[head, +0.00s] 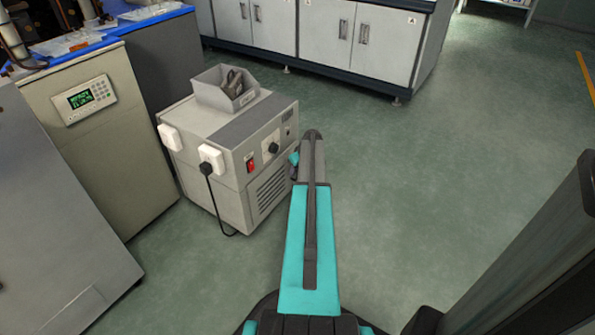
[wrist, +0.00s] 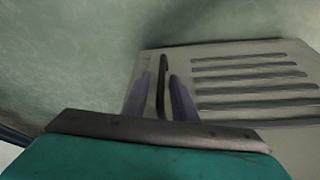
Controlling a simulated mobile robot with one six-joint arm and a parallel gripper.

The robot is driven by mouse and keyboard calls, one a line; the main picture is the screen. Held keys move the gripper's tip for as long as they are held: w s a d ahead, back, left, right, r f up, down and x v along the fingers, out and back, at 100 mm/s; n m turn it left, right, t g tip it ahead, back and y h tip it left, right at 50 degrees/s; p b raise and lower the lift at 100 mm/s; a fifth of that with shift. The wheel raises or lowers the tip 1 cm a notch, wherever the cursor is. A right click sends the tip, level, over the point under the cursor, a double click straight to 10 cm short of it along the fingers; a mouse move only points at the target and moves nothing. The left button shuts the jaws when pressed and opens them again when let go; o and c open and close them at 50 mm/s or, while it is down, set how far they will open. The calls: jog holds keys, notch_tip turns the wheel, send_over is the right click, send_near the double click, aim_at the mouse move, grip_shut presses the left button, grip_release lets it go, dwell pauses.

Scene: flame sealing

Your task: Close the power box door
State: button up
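The power box (head: 232,155) is a grey-beige unit on the floor, left of my arm in the head view. Its front has a red switch, a black dial and a vented lower panel (head: 271,190). I cannot make out a separate door edge or how far any door stands open. In the wrist view the slotted panel (wrist: 255,80) lies ahead and right. My gripper (wrist: 162,80) has its two fingers apart in front of the panel's left part. A dark upright strip (wrist: 162,88) shows between them; I cannot tell whether they touch it.
A grey bin (head: 226,88) holding a dark object sits on the box. White plugs (head: 211,158) and a black cable (head: 212,195) are on its left side. Cabinets (head: 335,40) stand behind, and a beige unit (head: 105,150) stands left.

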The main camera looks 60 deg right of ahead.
jog(key=shift+a, duration=0.15)
dwell(0.5)
jog(key=p+v, duration=0.4)
jog(key=v, duration=0.9)
jog(key=shift+r+p, duration=0.35)
jog(key=shift+p, duration=0.05)
jog(key=shift+s, duration=0.25)
